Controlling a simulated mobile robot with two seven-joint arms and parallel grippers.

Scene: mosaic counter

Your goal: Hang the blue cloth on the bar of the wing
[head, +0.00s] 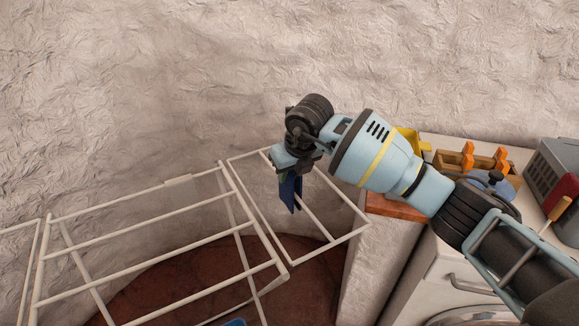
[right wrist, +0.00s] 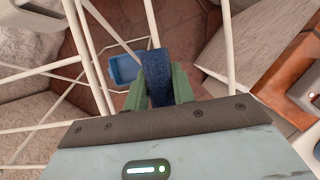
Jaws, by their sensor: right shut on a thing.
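The blue cloth (head: 291,195) hangs down from my right gripper (head: 284,172) in the head view. In the right wrist view the cloth (right wrist: 158,72) is pinched between the two green fingers of the right gripper (right wrist: 160,90). The white drying rack (head: 150,226) stands at the left and centre. Its wing (head: 345,237) reaches out to the right, with thin bars. The cloth overlaps the wing in the head view; whether it touches a bar I cannot tell. My left gripper is not in view.
A white counter (head: 440,152) over a washing machine (head: 470,310) stands right of the wing. It holds a wooden caddy (head: 455,165) and a grey-red box (head: 560,165). A blue tub (right wrist: 124,69) is below the rack. A rough wall (head: 150,90) closes the back.

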